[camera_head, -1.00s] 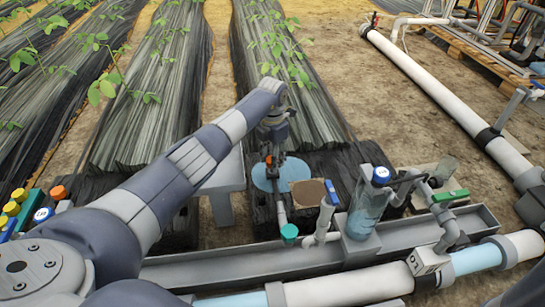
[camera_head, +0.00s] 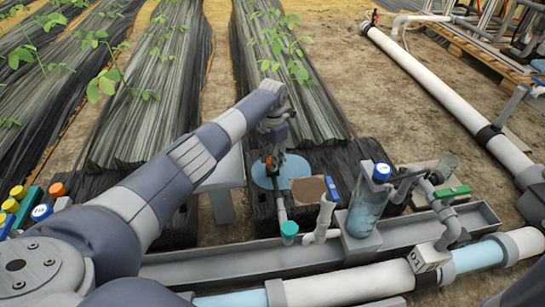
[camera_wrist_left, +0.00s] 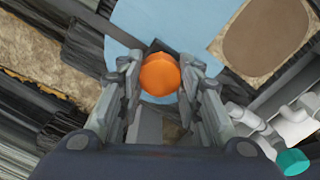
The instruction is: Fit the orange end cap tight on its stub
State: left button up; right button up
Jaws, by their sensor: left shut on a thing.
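The orange end cap (camera_wrist_left: 159,74) sits between the fingers of my left gripper (camera_wrist_left: 158,78), which is shut on it, in the left wrist view. In the head view, my left gripper (camera_head: 271,160) is over a round light-blue patch (camera_head: 263,180), and only a bit of orange shows at its fingers. A short grey pipe (camera_head: 281,207) runs from below the gripper to a teal cap (camera_head: 289,230). Fingers and cap hide the stub end, so I cannot tell whether the cap touches it or sits straight. My right gripper is not in view.
A white elbow pipe (camera_head: 323,222) and a clear filter bowl with a blue top (camera_head: 368,205) stand right of the gripper. A long grey trough (camera_head: 225,266) and a thick white pipe (camera_head: 345,289) lie in front. Several coloured caps line the left edge.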

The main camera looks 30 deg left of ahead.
pick_arm(q)
jog(key=shift+f, duration=0.3)
dwell(0.4)
jog(key=o, duration=0.5)
jog(key=shift+c, duration=0.2)
jog(key=shift+f, duration=0.35)
dwell(0.4)
